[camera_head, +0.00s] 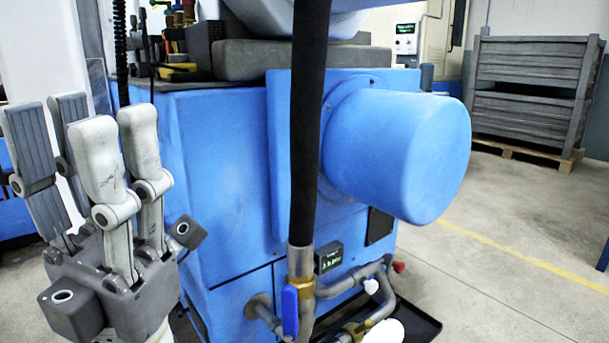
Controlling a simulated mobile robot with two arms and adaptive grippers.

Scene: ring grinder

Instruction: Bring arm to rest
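My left gripper (84,125) is at the left of the head view, with its grey fingers pointing up. The fingers stand apart with a gap between them, and I see nothing held there. It is in front of and to the left of the blue ring grinder (220,190), and appears apart from it. My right gripper is not in view.
A blue rounded housing (400,150) juts out from the grinder. A black hose (308,130) runs down to a valve with a blue handle (290,310) and pipes. Grey crates (530,85) stand on a pallet at the back right. The right floor (490,270) is clear.

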